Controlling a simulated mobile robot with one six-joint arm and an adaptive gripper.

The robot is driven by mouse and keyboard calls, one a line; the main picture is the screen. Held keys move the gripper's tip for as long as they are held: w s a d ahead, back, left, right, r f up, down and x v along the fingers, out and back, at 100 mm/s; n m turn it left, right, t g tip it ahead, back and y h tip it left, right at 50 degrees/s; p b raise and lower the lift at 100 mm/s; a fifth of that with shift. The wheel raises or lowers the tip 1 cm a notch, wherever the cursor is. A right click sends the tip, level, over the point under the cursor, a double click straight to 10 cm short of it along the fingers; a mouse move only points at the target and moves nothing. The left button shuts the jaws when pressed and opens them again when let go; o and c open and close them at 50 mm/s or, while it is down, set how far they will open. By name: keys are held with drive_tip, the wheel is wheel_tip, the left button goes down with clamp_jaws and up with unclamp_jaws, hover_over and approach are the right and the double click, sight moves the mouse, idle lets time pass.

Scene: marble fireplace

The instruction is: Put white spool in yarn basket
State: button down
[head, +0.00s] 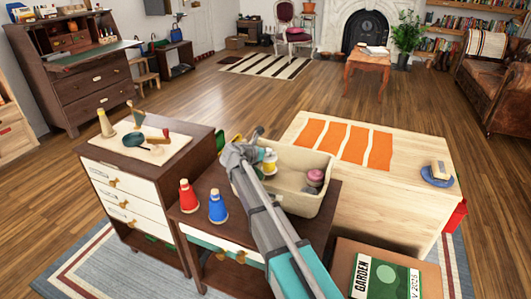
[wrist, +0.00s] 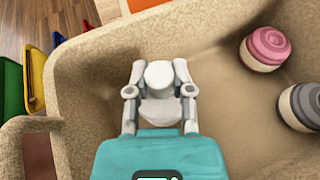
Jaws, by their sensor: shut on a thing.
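The yarn basket (head: 290,199) is a beige open bin on the dark wooden table, and its inner wall fills much of the wrist view (wrist: 75,85). My gripper (wrist: 158,88) is over the inside of the basket, near one wall. Its fingers are shut on the white spool (wrist: 158,73), whose pale round top shows between them. In the head view a small white form (head: 270,157) with yellow by it shows at the gripper. The spool's underside is hidden.
Red (head: 188,196) and blue (head: 217,207) cones stand left of the basket. A white-fronted drawer cabinet (head: 135,202) is further left. A pale wooden table with orange strips (head: 338,140) adjoins on the right. The basket floor around the gripper looks clear.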

drive_tip(key=c, duration=0.5)
unclamp_jaws()
drive_tip(key=shift+r, duration=0.15)
drive_tip(key=shift+r+p, duration=0.45)
drive_tip(key=shift+p, duration=0.25)
drive_tip(key=p+v, duration=0.4)
drive_tip(key=v, duration=0.8)
